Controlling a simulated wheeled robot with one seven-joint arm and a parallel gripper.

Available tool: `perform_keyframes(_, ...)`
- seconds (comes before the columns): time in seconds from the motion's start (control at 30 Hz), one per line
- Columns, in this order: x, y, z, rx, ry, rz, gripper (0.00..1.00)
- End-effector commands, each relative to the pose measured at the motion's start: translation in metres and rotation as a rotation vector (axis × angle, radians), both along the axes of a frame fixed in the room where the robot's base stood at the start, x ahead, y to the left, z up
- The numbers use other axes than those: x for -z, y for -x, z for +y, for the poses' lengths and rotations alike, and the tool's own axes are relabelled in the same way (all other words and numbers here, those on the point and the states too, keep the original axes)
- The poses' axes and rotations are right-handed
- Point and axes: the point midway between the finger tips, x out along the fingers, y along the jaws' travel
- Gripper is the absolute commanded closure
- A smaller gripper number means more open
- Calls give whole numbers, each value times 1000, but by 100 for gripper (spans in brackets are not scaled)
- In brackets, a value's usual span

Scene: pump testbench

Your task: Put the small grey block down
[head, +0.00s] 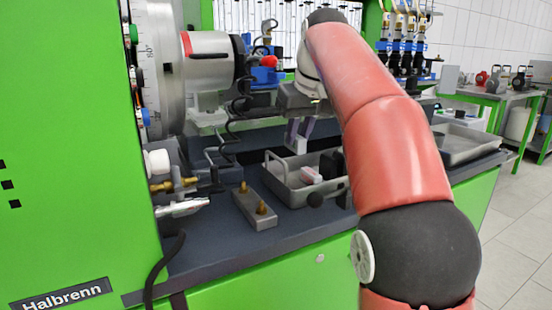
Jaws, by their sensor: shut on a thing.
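My gripper (300,136) hangs above the back part of a grey metal tray (288,195) on the dark bench top. Its fingers point down and are shut on the small grey block (300,146), which looks pale in this light. The block appears to be held above the tray floor, but the exact gap is hard to judge. My red arm comes in from the right and hides part of the tray's right side.
Inside the tray lie a white and reddish piece (311,175) and a dark piece (331,163). Brass and steel fittings (178,196) stick out at left. Another tray (468,147) stands at right.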

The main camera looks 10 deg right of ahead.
Motion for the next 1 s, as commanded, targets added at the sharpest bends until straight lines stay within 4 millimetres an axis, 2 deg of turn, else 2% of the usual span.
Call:
perform_keyframes(0.27,2,0,0,0,0,1,100)
perform_keyframes(0.53,48,1,0,0,0,3,100)
perform_keyframes(0.73,66,0,0,0,0,2,100)
perform_keyframes(0.87,87,1,0,0,0,3,100)
perform_keyframes(1.0,95,1,0,1,0,2,100)
